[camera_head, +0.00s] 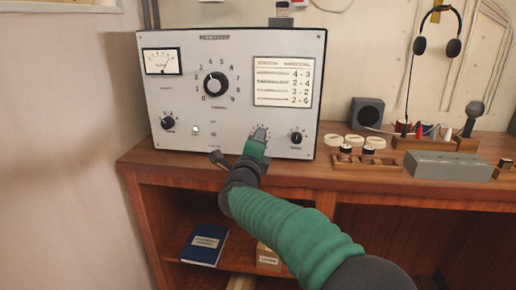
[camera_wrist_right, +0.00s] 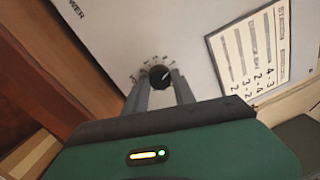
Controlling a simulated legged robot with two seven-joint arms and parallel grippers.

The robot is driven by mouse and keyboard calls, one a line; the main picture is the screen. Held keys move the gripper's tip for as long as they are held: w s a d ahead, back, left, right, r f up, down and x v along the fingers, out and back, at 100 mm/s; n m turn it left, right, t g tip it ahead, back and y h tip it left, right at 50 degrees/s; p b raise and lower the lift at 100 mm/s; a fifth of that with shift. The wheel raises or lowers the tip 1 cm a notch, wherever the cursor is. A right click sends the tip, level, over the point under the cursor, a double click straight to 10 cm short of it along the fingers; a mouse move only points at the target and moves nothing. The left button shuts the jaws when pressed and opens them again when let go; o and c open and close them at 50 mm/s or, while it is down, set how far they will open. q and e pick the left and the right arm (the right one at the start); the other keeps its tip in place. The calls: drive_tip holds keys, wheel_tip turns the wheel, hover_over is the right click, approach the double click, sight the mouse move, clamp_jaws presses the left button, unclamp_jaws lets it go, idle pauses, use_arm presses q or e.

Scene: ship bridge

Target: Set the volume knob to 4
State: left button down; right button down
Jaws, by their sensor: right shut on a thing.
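A white radio panel (camera_head: 235,50) with several knobs stands on the wooden counter against the wall. My right gripper (camera_head: 258,138) reaches its lower front, right of centre. In the right wrist view, its two fingers (camera_wrist_right: 160,88) are shut on a small black knob (camera_wrist_right: 160,75) with numbers printed in an arc above it. The knob's name label is hidden, and the number it points at is too small to read. A larger black dial (camera_head: 215,84) sits mid-panel, with small knobs at lower left (camera_head: 168,122) and lower right (camera_head: 296,137). My left gripper is out of view.
A printed card (camera_head: 283,81) is on the panel and a meter (camera_head: 161,61) is at its upper left. Right of it on the counter are a small speaker (camera_head: 367,112), a wooden rack (camera_head: 366,178) and a grey box (camera_head: 444,166). Open shelves lie below.

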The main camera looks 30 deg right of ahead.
drive_tip(key=shift+f+m+b, duration=0.3)
drive_tip(key=shift+f+m, duration=0.1)
drive_tip(key=shift+m, duration=0.2)
drive_tip(key=c, duration=1.1)
unclamp_jaws()
drive_tip(key=shift+o, duration=0.3)
drive_tip(key=shift+r, duration=0.15)
drive_tip(key=p+v, duration=0.2)
drive_tip(key=v, duration=1.4)
drive_tip(key=shift+s+a, duration=0.25)
drive_tip(key=shift+s, duration=0.05)
